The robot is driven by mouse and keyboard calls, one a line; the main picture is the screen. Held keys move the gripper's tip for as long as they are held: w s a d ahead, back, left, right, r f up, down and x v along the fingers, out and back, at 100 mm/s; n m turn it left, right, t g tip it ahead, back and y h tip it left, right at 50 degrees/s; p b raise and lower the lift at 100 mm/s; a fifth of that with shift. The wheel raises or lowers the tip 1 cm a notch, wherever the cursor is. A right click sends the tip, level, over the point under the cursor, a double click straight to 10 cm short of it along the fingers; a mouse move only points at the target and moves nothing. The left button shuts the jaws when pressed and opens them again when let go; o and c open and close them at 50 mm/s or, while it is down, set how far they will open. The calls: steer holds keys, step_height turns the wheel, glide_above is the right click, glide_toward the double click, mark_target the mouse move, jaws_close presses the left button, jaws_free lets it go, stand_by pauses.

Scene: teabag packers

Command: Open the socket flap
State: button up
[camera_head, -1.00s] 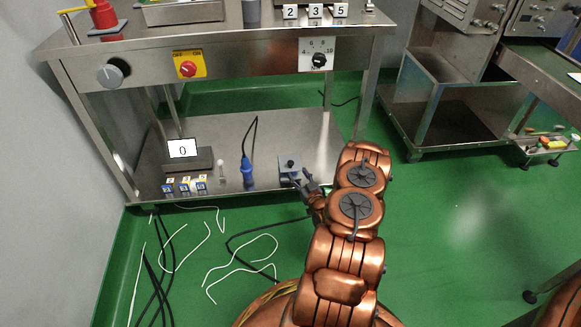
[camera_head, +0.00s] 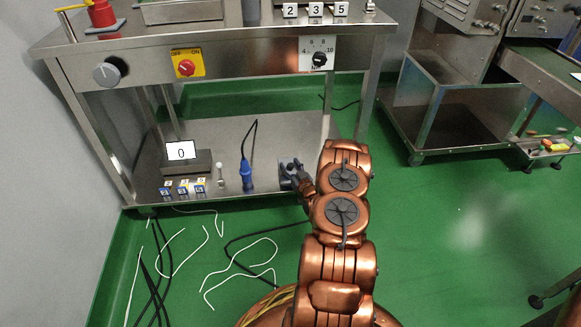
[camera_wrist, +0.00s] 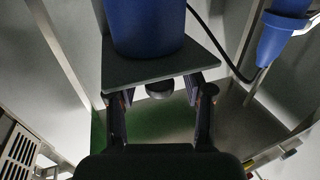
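The socket (camera_head: 287,167) is a small grey unit on the lower metal shelf, partly hidden by my gripper in the head view. In the wrist view I see a blue rounded body (camera_wrist: 147,30) against a dark grey square plate (camera_wrist: 160,70), which I take to be the socket. Which part is the flap, and whether it is open, I cannot tell. My gripper (camera_wrist: 160,105) is open, its fingers spread near the plate's lower edge, with a dark round piece (camera_wrist: 159,90) between them. In the head view my gripper (camera_head: 296,177) is right at the socket.
A blue plug (camera_head: 246,174) with a black cable stands left of the socket; it also shows in the wrist view (camera_wrist: 279,38). A display reading 0 (camera_head: 181,150) and small blocks (camera_head: 184,187) are farther left. Loose cables lie on the green floor. The tabletop overhangs the shelf.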

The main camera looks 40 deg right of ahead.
jaws_close()
stand_by(0.3)
